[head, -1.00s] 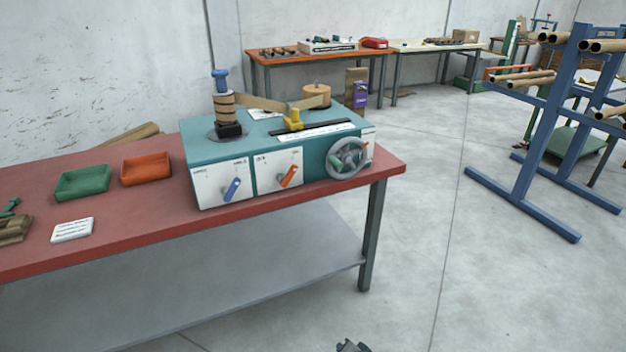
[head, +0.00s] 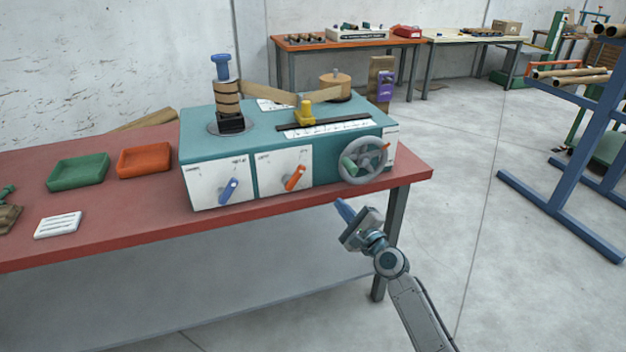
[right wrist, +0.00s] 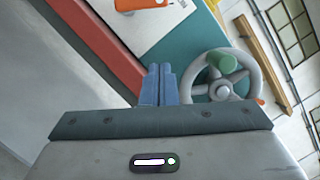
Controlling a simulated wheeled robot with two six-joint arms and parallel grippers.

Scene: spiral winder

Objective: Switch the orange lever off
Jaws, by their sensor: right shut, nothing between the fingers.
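The orange lever (head: 295,178) is on the right white panel at the front of the teal winder (head: 330,165). It is tilted, its upper end leaning right. In the right wrist view the orange lever (right wrist: 140,4) is cut off by the top edge. My right gripper (head: 341,204) is shut and empty, in front of the red bench edge, below and right of the lever and below the handwheel. Its blue fingers (right wrist: 158,84) are together in the right wrist view. My left gripper is not in view.
A blue lever (head: 228,190) is on the left panel. A grey handwheel (head: 363,161) with a green knob sits at the winder's right front. Green (head: 78,171) and orange (head: 145,161) trays lie left on the red bench (head: 120,225). The space before the panels looks clear.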

